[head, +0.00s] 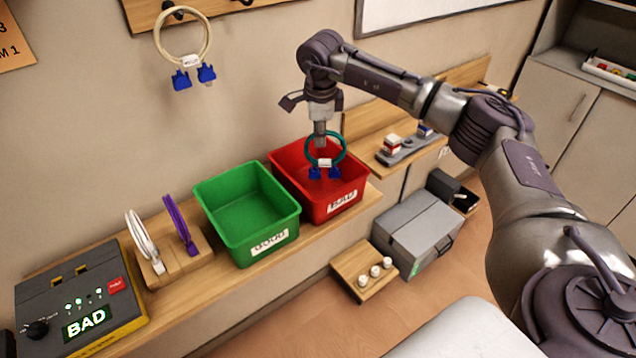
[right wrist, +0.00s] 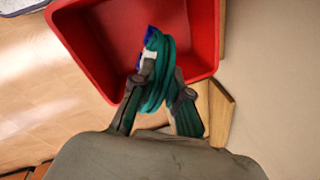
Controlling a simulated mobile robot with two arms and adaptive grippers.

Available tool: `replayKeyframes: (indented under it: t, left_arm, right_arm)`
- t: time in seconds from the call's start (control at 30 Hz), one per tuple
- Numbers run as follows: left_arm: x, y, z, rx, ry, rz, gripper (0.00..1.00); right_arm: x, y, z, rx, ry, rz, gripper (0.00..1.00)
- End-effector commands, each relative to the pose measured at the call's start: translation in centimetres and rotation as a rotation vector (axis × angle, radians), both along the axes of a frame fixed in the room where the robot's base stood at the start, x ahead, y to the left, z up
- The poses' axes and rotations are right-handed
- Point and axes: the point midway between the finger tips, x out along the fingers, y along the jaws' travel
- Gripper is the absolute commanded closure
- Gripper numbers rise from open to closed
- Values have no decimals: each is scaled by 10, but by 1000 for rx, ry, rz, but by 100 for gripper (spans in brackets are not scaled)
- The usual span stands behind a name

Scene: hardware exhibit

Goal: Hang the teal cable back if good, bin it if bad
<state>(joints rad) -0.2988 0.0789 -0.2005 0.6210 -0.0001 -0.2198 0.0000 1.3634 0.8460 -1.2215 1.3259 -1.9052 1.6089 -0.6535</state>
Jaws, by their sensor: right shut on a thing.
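The teal cable (head: 340,148) is a coiled loop with blue connectors and a white tag. My right gripper (head: 321,138) is shut on the top of the loop and holds it over the red bin (head: 350,206), with the connectors hanging down. In the right wrist view the teal cable (right wrist: 160,72) sits between the fingers (right wrist: 156,100), with the red bin (right wrist: 205,30) behind it. The tester (head: 84,300) at the lower left shows BAD in green. A green bin (head: 246,208) marked GOOD stands left of the red bin. My left gripper is not in view.
A cream cable (head: 206,40) hangs from a peg on the wall board (head: 150,14). White (head: 140,240) and purple (head: 180,222) cables stand in a wooden holder (head: 184,266). A grey case (head: 418,232) and a wooden block with white knobs (head: 360,268) are below, right of the bins.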

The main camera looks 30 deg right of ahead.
Motion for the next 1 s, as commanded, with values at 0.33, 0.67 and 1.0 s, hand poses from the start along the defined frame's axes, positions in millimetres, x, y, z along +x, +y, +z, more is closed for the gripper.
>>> replayKeyframes:
  t: [0.33,0.67,1.0]
  left_arm:
    - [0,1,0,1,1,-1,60]
    - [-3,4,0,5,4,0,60]
    - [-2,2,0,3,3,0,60]
  right_arm:
    - [0,0,1,0,0,0,56]
    - [-1,1,10,1,-2,1,56]
    - [-12,7,77,1,-5,2,56]
